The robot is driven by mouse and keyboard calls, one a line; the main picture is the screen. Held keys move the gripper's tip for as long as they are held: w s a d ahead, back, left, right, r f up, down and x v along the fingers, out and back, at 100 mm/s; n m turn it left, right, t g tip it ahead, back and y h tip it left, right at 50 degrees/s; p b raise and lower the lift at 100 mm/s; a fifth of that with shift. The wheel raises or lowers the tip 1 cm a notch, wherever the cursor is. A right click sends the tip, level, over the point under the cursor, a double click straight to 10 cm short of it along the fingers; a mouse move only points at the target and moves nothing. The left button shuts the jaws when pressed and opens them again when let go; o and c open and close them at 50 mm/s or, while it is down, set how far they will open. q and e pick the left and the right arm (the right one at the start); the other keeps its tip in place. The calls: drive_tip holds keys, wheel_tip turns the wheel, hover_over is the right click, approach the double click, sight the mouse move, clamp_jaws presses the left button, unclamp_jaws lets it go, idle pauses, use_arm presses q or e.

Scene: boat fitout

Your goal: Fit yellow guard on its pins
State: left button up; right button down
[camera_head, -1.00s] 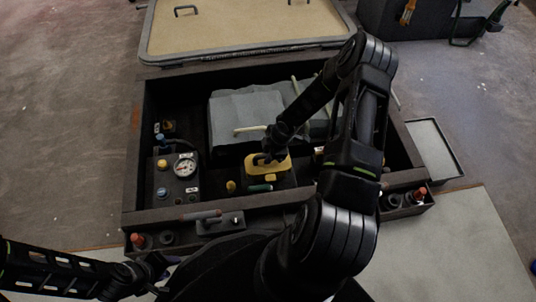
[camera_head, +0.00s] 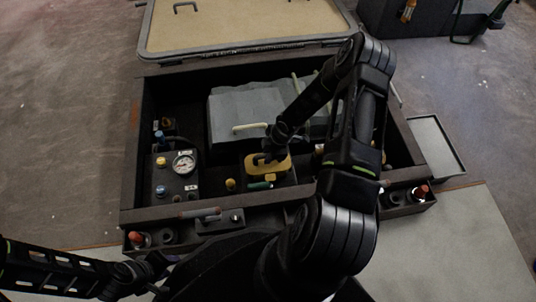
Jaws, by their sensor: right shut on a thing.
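The yellow guard (camera_head: 270,165) is a small looped piece inside the dark open bay, right of centre of its front part. My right gripper (camera_head: 272,149) reaches down from above and is shut on the guard. The guard sits over or on a dark block with a green-handled part (camera_head: 259,186) just in front of it. The pins are hidden; I cannot tell whether the guard is seated on them. My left gripper (camera_head: 150,271) is low at the left, outside the bay's front edge; its fingers are too dark to read.
A gauge panel (camera_head: 176,178) with a round dial and yellow knob stands left in the bay. A grey box (camera_head: 235,112) with a pale handle lies behind the guard. The bay's front rim (camera_head: 170,212) and raised hatch lid (camera_head: 245,28) bound the space. A shallow tray (camera_head: 436,148) lies right.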

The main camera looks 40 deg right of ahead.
sight(274, 163)
drive_tip(key=shift+f+b, duration=1.1)
drive_tip(key=shift+f, duration=0.4)
drive_tip(key=c, duration=1.3)
unclamp_jaws()
drive_tip(key=shift+o, duration=0.2)
drive_tip(key=shift+r+p, duration=0.3)
drive_tip(key=shift+r, duration=0.05)
drive_tip(key=p+v, duration=0.3)
drive_tip(key=v, duration=0.4)
drive_tip(key=shift+s+d+r+p, duration=0.1)
drive_tip(key=shift+r+p, duration=0.05)
drive_tip(key=shift+p, duration=0.2)
